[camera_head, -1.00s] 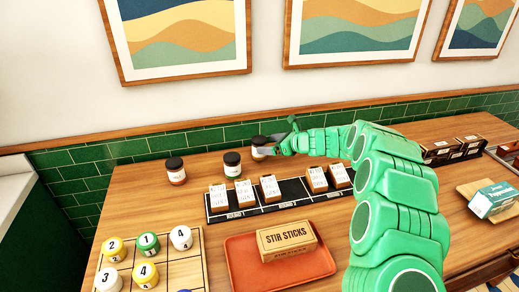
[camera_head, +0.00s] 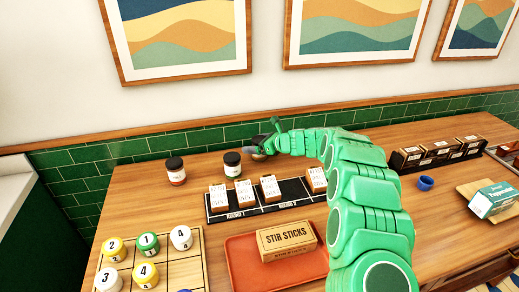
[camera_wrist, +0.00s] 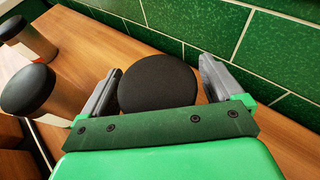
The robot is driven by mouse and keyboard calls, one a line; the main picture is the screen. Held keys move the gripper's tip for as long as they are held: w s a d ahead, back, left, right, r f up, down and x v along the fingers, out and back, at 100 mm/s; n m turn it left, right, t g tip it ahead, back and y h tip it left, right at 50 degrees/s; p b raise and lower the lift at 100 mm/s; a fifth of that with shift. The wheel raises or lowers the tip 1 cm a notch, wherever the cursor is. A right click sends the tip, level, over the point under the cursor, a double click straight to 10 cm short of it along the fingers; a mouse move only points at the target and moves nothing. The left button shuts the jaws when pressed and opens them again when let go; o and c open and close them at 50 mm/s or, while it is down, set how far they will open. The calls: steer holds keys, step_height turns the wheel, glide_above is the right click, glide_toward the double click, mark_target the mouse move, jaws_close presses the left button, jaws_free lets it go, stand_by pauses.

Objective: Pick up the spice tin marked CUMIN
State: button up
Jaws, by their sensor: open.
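Three spice tins with black lids stand along the back of the table. The left tin (camera_head: 176,171) has a red band and the middle tin (camera_head: 233,164) a green one; I cannot read any label, so I cannot tell which is CUMIN. My gripper (camera_head: 262,147) is over the third, right-hand tin (camera_head: 258,156), which it mostly hides. In the wrist view, that tin's black lid (camera_wrist: 158,83) lies between the fingers of my open gripper (camera_wrist: 157,68), with gaps showing on both sides. The other two tins stand to the left there.
A black rack (camera_head: 250,208) with small cartons stands in front of the tins. Further forward are a red tray (camera_head: 240,262) with a STIR STICKS box (camera_head: 287,240) and a wooden board with numbered tins. The green tiled wall (camera_head: 120,150) is close behind. A blue cup (camera_head: 425,183) stands right.

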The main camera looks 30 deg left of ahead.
steer(key=shift+c, duration=0.4)
steer(key=c, duration=1)
steer(key=shift+r, duration=0.15)
steer(key=shift+c, duration=0.2)
